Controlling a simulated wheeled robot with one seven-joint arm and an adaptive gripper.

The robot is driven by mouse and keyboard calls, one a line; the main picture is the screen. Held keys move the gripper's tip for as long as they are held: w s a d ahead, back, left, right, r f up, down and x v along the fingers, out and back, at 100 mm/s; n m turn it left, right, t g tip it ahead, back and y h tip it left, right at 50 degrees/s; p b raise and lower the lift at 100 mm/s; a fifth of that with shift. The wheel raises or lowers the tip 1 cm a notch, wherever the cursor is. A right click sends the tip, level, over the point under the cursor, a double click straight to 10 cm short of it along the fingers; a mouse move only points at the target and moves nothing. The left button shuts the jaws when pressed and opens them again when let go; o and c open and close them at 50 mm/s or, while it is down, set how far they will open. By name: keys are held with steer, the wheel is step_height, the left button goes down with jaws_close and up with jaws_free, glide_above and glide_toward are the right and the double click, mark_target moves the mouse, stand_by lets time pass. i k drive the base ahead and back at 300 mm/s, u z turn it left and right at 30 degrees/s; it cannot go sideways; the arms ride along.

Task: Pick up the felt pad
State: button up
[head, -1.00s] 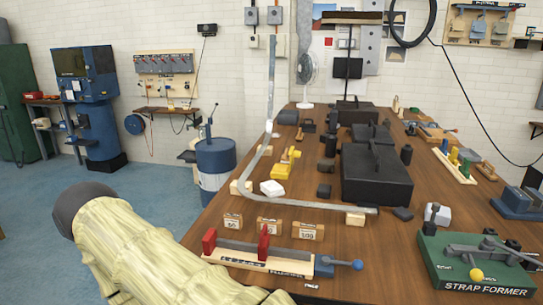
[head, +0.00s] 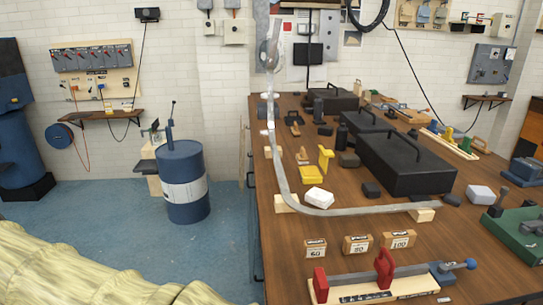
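No piece is labelled as the felt pad, so I cannot tell for sure which it is. A small white block (head: 318,198) lies tilted beside the bent metal strip on the wooden workbench (head: 290,262). A pale grey block (head: 480,194) sits farther right, past the black case. A small dark block (head: 371,189) lies left of the case. Several other small dark pieces stand farther back. My gripper is not in view. A pale yellow, ridged form fills the lower left corner, well apart from these pieces.
The long bent metal strip (head: 285,165) rests on wooden blocks. A black case (head: 405,163) fills the bench's middle. A blue drum (head: 182,180) stands left on open floor.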

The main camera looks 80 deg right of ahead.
mark_target(302, 158)
steer(key=i, duration=1.8)
steer(key=z, duration=2.7)
